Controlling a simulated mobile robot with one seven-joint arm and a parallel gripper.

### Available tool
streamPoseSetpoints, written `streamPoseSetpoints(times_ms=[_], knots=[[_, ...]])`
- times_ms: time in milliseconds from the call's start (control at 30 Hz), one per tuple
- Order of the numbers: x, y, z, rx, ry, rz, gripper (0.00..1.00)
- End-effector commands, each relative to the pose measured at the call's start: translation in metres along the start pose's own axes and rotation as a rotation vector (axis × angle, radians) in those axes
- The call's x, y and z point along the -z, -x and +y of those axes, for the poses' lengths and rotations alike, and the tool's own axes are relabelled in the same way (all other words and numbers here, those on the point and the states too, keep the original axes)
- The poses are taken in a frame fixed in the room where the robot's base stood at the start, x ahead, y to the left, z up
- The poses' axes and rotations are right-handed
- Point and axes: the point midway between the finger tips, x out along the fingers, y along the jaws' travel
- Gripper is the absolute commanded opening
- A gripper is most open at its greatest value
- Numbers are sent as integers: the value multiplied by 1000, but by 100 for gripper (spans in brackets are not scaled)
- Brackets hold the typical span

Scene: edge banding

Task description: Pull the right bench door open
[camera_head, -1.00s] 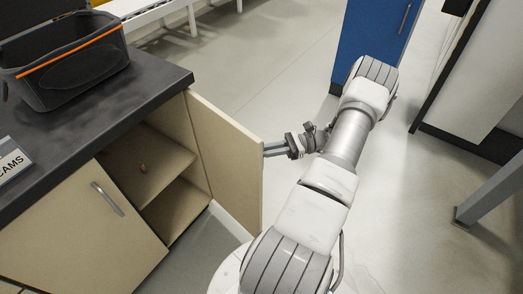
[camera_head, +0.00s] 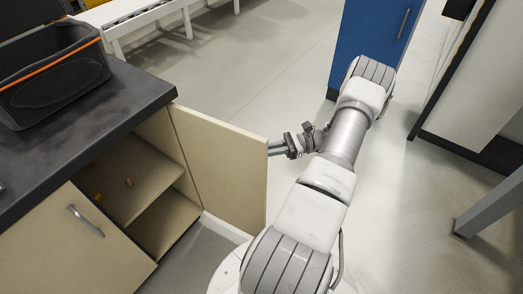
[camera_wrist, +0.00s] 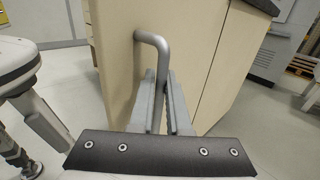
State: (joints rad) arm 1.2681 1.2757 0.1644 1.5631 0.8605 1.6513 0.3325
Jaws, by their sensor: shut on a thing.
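The right bench door (camera_head: 224,172) is a beige panel that stands swung well out from the bench (camera_head: 95,120). In the head view my gripper (camera_head: 277,148) is at the door's free edge, on its far side, and the door hides part of the grip. In the wrist view the door (camera_wrist: 178,40) shows its front face with a grey bar handle (camera_wrist: 152,42). My gripper (camera_wrist: 163,98) is shut on the handle, with a finger on either side of the bar. The open cabinet (camera_head: 150,195) shows a shelf inside.
The left bench door (camera_head: 75,235) is closed. A black bin with an orange stripe (camera_head: 55,80) sits on the dark bench top. A blue cabinet (camera_head: 365,45) stands at the back. The floor between is clear. A grey table leg (camera_head: 490,205) is at the right.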

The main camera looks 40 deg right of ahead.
Motion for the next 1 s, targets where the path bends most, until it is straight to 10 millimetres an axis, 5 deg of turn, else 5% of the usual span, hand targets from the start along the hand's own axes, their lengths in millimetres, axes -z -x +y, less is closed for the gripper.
streamPoseSetpoints(times_ms=[467, 500, 667, 1000], knots=[[0, 0, 0, 0, 0, 0, 0], [0, 0, 0, 0, 0, 0, 18], [0, 0, 0, 0, 0, 0, 45], [0, 4, 0, 1, 1, 1, 45]])
